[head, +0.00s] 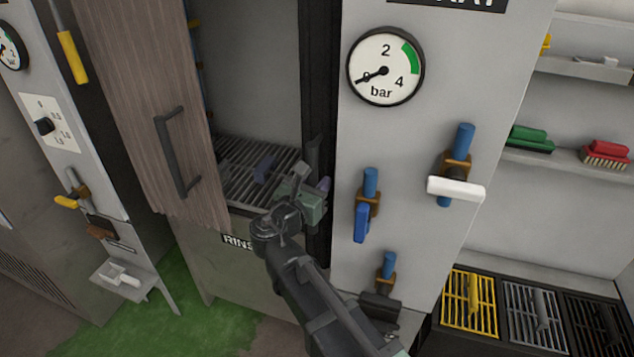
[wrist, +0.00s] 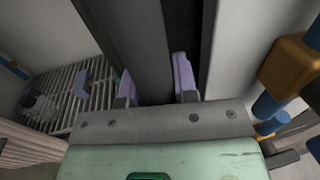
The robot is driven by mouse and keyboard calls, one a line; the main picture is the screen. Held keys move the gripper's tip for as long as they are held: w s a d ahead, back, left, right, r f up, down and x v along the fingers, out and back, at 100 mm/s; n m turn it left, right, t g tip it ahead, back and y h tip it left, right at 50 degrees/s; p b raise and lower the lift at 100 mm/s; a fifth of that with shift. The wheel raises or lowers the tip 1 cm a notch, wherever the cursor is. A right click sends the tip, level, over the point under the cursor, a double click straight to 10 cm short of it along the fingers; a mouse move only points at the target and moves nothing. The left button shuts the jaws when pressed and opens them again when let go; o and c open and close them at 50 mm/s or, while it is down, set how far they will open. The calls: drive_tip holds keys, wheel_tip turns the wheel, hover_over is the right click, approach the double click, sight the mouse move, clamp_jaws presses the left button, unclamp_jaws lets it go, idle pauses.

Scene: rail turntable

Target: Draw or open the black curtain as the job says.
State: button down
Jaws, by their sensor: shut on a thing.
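The black curtain (head: 320,70) shows in the head view as a narrow dark upright strip at the right side of the rinse bay opening. It also shows in the wrist view (wrist: 184,28) as a dark band beyond the fingers. My gripper (head: 314,182) is at the lower part of this strip. In the wrist view, its purple fingertips (wrist: 155,82) stand on either side of a dark grey upright bar (wrist: 138,45), and it is shut on that bar. The bar's lower end is hidden behind the gripper body. Most of the bay opening is uncovered.
A brown wood-look panel (head: 150,100) with a dark handle (head: 178,150) hangs left of the opening. A slatted rack (head: 245,165) lies inside the bay. Right of my gripper, the grey panel (head: 400,140) carries a gauge (head: 385,66) and protruding blue-handled valves (head: 368,205).

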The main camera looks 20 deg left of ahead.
drive_tip(key=c, duration=0.9)
unclamp_jaws()
drive_tip(key=shift+d, duration=0.3)
drive_tip(key=shift+a, duration=0.1)
drive_tip(key=shift+s, duration=0.1)
drive_tip(key=s, duration=0.7)
drive_tip(key=s+a, duration=0.1)
drive_tip(key=s, duration=0.2)
drive_tip(key=shift+s, duration=0.25)
